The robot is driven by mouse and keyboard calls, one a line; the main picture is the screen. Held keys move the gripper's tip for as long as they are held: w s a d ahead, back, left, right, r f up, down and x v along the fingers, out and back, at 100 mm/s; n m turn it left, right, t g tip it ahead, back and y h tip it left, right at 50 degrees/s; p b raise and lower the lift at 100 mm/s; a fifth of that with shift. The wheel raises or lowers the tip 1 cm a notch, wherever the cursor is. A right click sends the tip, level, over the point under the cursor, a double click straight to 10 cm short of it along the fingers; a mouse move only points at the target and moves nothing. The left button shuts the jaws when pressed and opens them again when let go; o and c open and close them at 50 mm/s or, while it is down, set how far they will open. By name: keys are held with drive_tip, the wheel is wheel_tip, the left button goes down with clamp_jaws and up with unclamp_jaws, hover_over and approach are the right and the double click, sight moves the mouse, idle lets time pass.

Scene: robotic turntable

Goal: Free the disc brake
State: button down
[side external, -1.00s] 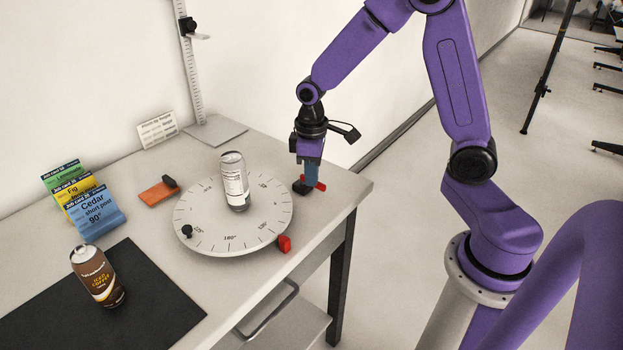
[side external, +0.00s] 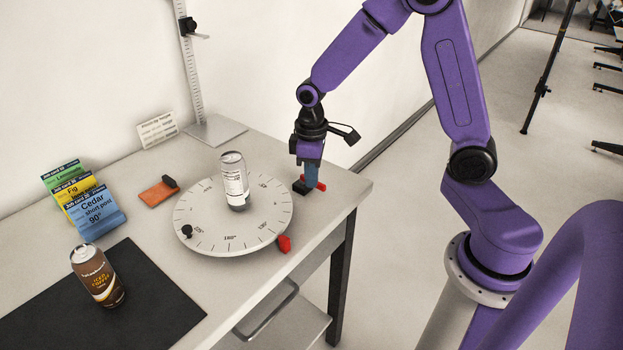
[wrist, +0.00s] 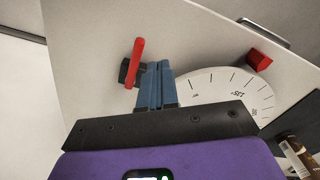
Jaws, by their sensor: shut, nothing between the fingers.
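The disc brake is a small black block (side external: 301,187) with a red lever (side external: 320,185), on the table just right of the turntable (side external: 206,238). In the wrist view the red lever (wrist: 137,62) lies across the black block (wrist: 125,72). My gripper (side external: 311,184) points down beside the brake, its blue fingers low and shut with nothing between them. In the wrist view the fingertips (wrist: 158,66) are just right of the lever; I cannot tell whether they touch it. In the side view the fingers hide part of the lever.
A white can (side external: 235,182) stands on the turntable, with a red pointer block (side external: 284,243) at its edge. A brown can (side external: 97,275) stands on a black mat (side external: 150,308). An orange block (side external: 158,193) and job cards (side external: 90,212) are at left.

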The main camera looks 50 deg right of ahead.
drive_tip(key=shift+f, duration=1.8)
drive_tip(key=shift+d, duration=0.1)
drive_tip(key=shift+s+d, duration=0.2)
drive_tip(key=shift+d, duration=1.45)
